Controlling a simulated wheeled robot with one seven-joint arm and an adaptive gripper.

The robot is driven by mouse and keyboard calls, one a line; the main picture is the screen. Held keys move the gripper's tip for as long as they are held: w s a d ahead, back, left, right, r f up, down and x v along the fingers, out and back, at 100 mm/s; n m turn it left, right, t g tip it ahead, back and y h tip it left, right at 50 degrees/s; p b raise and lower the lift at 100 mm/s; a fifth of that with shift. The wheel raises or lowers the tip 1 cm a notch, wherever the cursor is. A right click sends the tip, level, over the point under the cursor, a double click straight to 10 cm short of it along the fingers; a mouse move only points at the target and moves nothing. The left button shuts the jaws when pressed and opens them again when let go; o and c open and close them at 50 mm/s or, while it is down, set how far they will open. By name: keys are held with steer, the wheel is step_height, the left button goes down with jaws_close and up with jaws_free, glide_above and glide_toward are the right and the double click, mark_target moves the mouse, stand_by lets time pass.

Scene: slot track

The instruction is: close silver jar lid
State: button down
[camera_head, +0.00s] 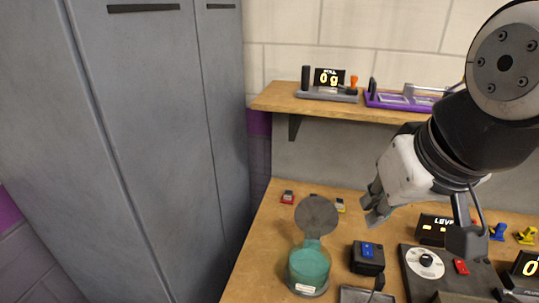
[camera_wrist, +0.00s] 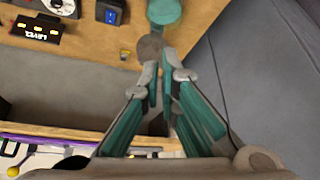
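The silver jar (camera_head: 309,268) has a teal body with a small label and stands near the front left of the table. Its round grey lid (camera_head: 317,215) is raised open, standing up at the jar's back edge. In the wrist view the jar (camera_wrist: 164,12) is at the top and the lid (camera_wrist: 150,47) is just below it, partly behind the fingertips. My gripper (camera_head: 376,212) is up and to the right of the lid, apart from it. In the wrist view its fingers (camera_wrist: 159,80) are close together with nothing held between them.
A black box with a blue switch (camera_head: 367,257) stands right of the jar. A dial panel (camera_head: 425,264) and a level display (camera_head: 436,229) are further right. A shelf (camera_head: 280,99) holding a scale is above the table's back. Grey lockers (camera_head: 160,150) stand at the left.

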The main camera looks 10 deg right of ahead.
steer(key=w+d+m+g+b, duration=0.1)
steer(key=w, duration=0.9)
steer(key=m+g+h+b, duration=0.1)
steer(key=m+g+b, duration=0.1)
steer(key=m, duration=0.2)
glide_above(317, 214)
steer(key=w+d, duration=0.3)
steer(key=w, duration=0.4)
steer(key=s+a+f+x, duration=0.1)
steer(key=s+x, duration=0.2)
steer(key=x, duration=1)
steer(key=s+p+x, duration=0.2)
steer(key=x, duration=0.7)
steer(key=shift+s+a+f+p, duration=0.4)
steer(key=shift+a+f, duration=0.05)
steer(key=shift+f, duration=0.05)
